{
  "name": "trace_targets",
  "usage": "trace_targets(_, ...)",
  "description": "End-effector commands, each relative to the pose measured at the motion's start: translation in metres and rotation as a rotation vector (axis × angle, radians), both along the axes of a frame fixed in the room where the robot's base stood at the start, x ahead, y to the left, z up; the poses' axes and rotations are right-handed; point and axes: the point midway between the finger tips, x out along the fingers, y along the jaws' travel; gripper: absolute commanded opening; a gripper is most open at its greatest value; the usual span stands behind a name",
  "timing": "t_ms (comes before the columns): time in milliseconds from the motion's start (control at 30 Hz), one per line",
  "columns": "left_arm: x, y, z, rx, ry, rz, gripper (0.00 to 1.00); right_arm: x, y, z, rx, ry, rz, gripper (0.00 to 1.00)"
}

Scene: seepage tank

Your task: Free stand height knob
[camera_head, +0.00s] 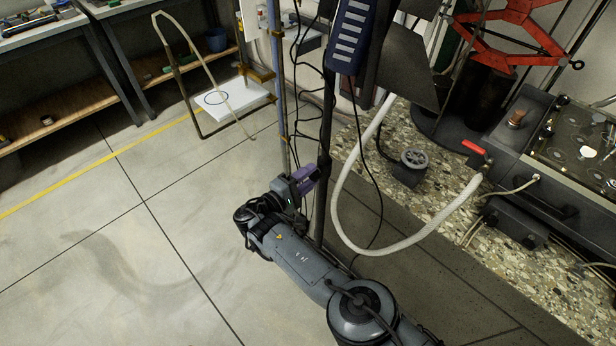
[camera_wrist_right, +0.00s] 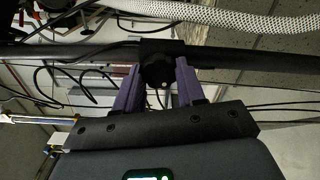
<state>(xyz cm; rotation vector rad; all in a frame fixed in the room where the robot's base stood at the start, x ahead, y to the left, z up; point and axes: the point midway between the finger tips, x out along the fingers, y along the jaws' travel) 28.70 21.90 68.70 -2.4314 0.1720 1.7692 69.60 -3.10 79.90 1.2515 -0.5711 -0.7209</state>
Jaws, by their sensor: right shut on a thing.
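The stand is a dark upright pole (camera_head: 326,125). It crosses the right wrist view sideways as a dark bar (camera_wrist_right: 240,63) with a black collar on it. The height knob (camera_wrist_right: 156,70) is a black, lobed knob on that collar. My right gripper (camera_head: 312,176) is at the pole, low on it. In the right wrist view its two purple fingers (camera_wrist_right: 156,80) stand on either side of the knob and are shut on it. In the head view the knob is hidden by the gripper. My left gripper is not in view.
A white braided hose (camera_head: 350,225) hangs in a loop right of the pole. Dark cables (camera_head: 300,110) hang along its left side. A red-handled valve (camera_head: 474,148) and machine stand right, on a pebbled strip. The left floor is open.

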Motion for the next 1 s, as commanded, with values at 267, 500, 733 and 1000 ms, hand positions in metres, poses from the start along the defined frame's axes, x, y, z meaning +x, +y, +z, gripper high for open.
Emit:
trace_targets(267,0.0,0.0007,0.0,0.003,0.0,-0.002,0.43,0.0,0.0001,0.0002,-0.02,0.023,0.0,0.09)
trace_targets(500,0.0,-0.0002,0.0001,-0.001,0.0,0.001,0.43,0.0,0.0001,0.0002,-0.02,0.023,0.0,0.09)
trace_targets(733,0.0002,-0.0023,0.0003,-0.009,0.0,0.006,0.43,0.0,0.0001,0.0001,-0.02,0.023,0.0,0.65)
trace_targets(1000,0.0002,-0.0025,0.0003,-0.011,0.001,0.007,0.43,-0.0001,0.0002,0.0,-0.02,0.023,0.0,0.65)
